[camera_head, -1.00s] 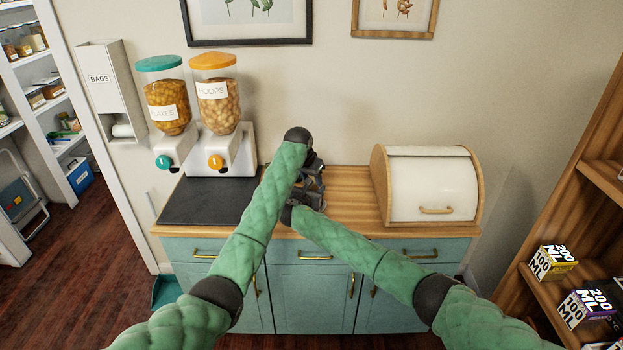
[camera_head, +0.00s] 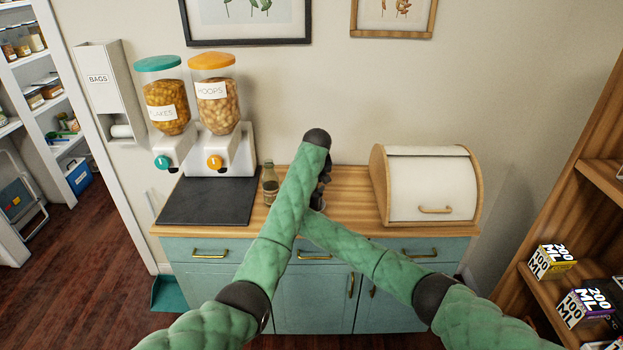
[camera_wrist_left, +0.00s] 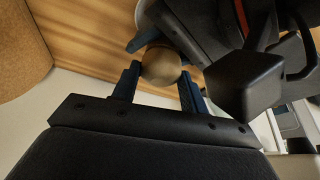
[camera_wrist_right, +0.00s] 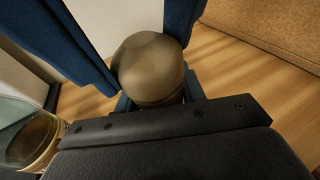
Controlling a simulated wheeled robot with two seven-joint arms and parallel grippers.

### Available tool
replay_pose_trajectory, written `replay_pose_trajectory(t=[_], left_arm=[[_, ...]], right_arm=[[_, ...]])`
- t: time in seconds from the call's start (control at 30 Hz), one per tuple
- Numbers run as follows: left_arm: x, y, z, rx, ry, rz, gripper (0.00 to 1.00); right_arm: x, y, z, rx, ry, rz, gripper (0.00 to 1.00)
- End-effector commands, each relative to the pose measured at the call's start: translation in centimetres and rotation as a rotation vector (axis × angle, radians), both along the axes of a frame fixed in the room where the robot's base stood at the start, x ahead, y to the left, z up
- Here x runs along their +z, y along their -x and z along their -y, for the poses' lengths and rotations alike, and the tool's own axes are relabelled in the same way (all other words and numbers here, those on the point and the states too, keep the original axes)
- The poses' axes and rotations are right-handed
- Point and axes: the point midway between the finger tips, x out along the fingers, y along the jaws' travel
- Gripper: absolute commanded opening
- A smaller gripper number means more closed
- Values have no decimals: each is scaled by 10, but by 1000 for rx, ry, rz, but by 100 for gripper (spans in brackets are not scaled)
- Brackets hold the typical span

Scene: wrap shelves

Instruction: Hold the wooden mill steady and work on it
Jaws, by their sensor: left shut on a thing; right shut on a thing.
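The wooden mill is hidden behind my arms in the head view. Its rounded brown top (camera_wrist_left: 161,64) sits between the two blue fingers of my left gripper (camera_wrist_left: 158,82) in the left wrist view. In the right wrist view the mill (camera_wrist_right: 150,68) stands close up between the fingers of my right gripper (camera_wrist_right: 156,100), which is shut on it. The left gripper's blue fingers also show there, one on each side of the mill's top. In the head view both grippers meet over the counter, mostly covered by my left arm.
The wooden counter (camera_head: 345,208) holds a dark mat (camera_head: 208,203), cereal dispensers (camera_head: 215,150), a small bottle (camera_head: 270,184) left of my left arm, and a bread bin (camera_head: 430,187) at right. Bare counter shows between arms and bin. Shelves (camera_head: 570,265) stand at far right.

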Motion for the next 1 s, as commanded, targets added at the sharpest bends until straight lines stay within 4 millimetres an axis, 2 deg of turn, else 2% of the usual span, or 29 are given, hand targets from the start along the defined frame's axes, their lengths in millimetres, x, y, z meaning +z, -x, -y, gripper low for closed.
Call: replay_pose_trajectory(t=[0.3, 0.83, 0.87, 0.97, 1.0], left_arm=[[0, 0, 0, 120, 0, 1, 21], [0, 0, 1, 143, -1, 1, 21], [0, 0, 1, 143, -1, 1, 45], [0, 0, 1, 143, -1, 1, 65], [0, 0, 1, 143, -1, 1, 66]], right_arm=[[0, 0, 0, 0, 0, 0, 11], [0, 0, 0, 0, 0, 0, 11], [0, 0, 0, 0, 0, 0, 11], [0, 0, 0, 0, 0, 0, 11], [0, 0, 0, 0, 0, 0, 11]])
